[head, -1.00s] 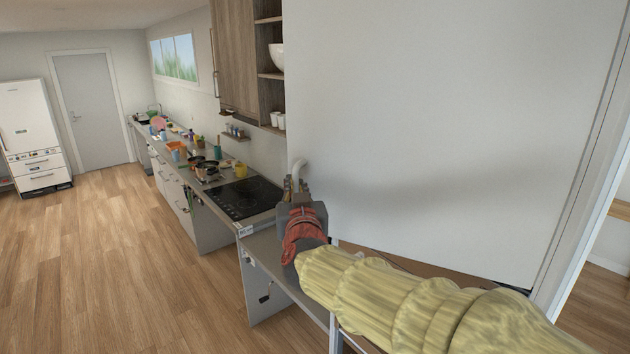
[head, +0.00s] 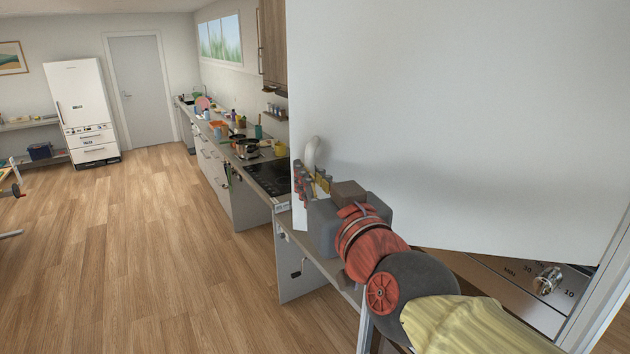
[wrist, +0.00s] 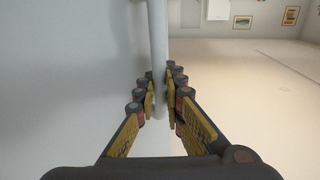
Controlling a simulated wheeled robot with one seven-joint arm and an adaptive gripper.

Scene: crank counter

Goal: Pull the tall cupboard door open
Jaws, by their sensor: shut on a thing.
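The tall white cupboard door (head: 450,120) fills the right half of the head view. Its plain face also fills the left of the wrist view (wrist: 65,80). A white curved handle (head: 312,150) stands out near the door's left edge. In the wrist view the handle (wrist: 158,35) is an upright bar running down between my fingers. My gripper (head: 312,182) is shut on the handle, with its fingers on both sides of the bar (wrist: 160,98). The door stands at an angle to the right-hand frame.
A panel with a metal knob (head: 547,281) and number marks shows below the door. A counter with a black hob (head: 266,180) and several kitchen things runs off behind, left of the door. A crank (head: 298,268) sits on the counter's end. The wood floor (head: 170,250) is open at left.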

